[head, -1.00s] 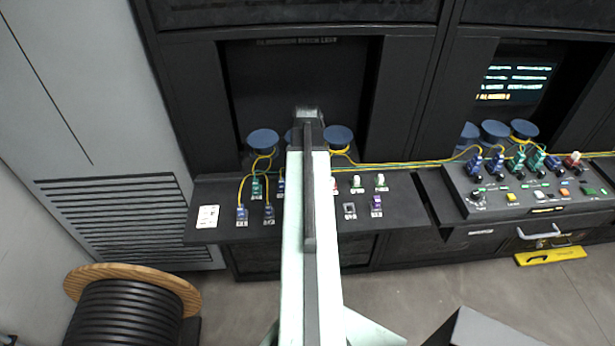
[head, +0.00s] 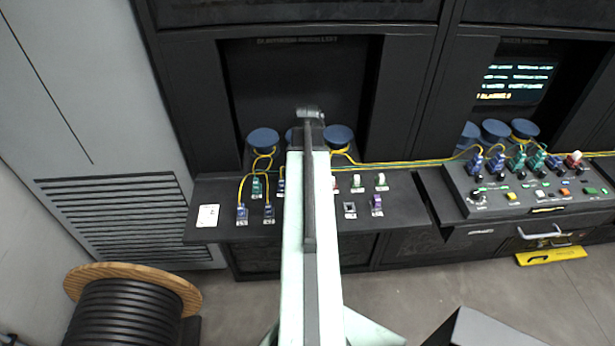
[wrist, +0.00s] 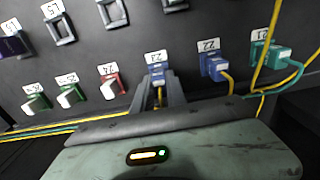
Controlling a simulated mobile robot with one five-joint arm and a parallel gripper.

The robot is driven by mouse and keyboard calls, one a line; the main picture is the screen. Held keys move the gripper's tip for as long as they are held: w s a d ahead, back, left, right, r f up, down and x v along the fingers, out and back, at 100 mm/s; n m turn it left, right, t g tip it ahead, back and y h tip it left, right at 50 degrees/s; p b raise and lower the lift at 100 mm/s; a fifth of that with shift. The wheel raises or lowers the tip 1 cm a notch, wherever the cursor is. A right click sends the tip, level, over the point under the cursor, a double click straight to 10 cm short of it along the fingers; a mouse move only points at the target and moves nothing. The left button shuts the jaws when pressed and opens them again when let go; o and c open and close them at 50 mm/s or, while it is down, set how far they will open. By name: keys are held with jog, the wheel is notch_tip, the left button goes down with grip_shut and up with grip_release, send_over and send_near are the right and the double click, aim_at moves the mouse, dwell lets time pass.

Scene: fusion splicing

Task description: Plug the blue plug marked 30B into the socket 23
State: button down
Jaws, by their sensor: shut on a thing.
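In the wrist view my gripper (wrist: 159,98) is shut on a blue plug (wrist: 157,73), one finger on each side of it. A yellow cable runs back from the plug between the fingers. The plug is at the socket place under the white label 23 (wrist: 156,57), in line with the neighbouring plugs. The socket itself is covered by the plug, and I cannot tell how deep the plug sits. The marking 30B is not readable. In the head view my own arm hides the gripper, the plug and socket 23.
A blue plug (wrist: 213,66) in socket 22 and a teal plug (wrist: 270,55) stand close on the right. A red-and-white plug (wrist: 110,84) is on the left, with green-and-white plugs (wrist: 70,95) beyond. Empty socket frames (wrist: 60,28) lie further up. Yellow cables (head: 400,162) run along the panel.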

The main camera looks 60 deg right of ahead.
jog(key=shift+f+b, duration=0.35)
jog(key=shift+f, duration=0.05)
jog(key=c, duration=1.3)
grip_release()
jog(key=shift+r, duration=0.1)
notch_tip(320, 180, up, 8)
jog(key=p, duration=0.8)
jog(key=shift+w+f, duration=0.1)
jog(key=shift+f, duration=0.1)
